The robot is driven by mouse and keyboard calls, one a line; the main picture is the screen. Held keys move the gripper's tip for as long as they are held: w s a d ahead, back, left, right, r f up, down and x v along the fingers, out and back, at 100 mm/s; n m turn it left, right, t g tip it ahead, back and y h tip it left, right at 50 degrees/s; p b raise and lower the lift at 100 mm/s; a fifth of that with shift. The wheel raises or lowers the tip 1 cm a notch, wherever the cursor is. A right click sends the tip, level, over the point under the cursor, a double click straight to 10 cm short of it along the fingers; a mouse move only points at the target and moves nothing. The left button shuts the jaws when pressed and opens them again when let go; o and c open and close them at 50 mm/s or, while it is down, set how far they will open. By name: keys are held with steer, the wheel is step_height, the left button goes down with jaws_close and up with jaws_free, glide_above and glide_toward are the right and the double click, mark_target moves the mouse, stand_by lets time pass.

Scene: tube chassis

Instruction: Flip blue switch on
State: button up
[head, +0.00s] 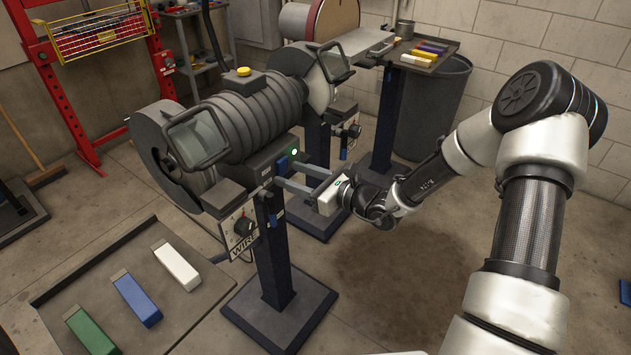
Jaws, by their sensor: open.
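A grey bench grinder (262,112) stands on a dark blue pedestal. One fingertip is on each side of the area just below the switch. I cannot tell whether either fingertip touches it.
A control box with a dial (242,227) hangs below the grinder. A second machine (312,70) stands behind. A tray (60,292) with green, blue and white bars lies at lower left. A grey bin (433,105) stands behind my arm. Open concrete floor lies below my gripper.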

steer(key=p+v, duration=0.2)
steer(key=v, duration=1.5)
steer(key=shift+p, duration=0.4)
steer(key=shift+a, duration=0.1)
